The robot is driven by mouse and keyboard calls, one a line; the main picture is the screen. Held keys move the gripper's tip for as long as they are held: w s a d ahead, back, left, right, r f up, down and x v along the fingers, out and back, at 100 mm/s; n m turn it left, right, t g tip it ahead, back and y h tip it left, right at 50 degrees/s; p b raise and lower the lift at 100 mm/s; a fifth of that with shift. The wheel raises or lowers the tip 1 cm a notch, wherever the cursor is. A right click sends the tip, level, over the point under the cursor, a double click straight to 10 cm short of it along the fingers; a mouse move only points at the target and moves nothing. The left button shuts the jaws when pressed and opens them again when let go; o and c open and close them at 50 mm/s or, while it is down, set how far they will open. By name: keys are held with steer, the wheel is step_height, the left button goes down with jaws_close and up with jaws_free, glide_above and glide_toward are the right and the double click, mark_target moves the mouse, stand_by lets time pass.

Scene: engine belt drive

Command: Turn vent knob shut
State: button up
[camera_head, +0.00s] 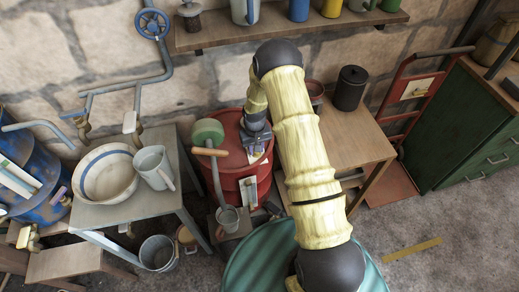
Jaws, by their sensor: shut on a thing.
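My gripper (257,147) points down over the lid of a red drum (229,160), in the middle of the head view. It is shut on a small part at the lid that appears to be the vent knob. My gripper hides most of the knob, so I cannot tell how far it is turned. A pale label shows on the lid beside the gripper. My yellow-sleeved arm comes up from the lower right and covers the drum's right side.
A table with a basin (104,174) and jug (153,166) stands left of the drum. A wooden table (352,136) with a black canister (350,88) is at the right. A shelf (290,27) runs above.

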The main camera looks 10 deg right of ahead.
steer(key=n, duration=0.3)
steer(key=shift+s+d+f+n+b, duration=0.15)
steer(key=shift+n+b, duration=0.25)
steer(key=shift+n, duration=2)
steer(key=o, duration=1)
steer(key=shift+c, duration=0.2)
steer(key=shift+r, duration=0.2)
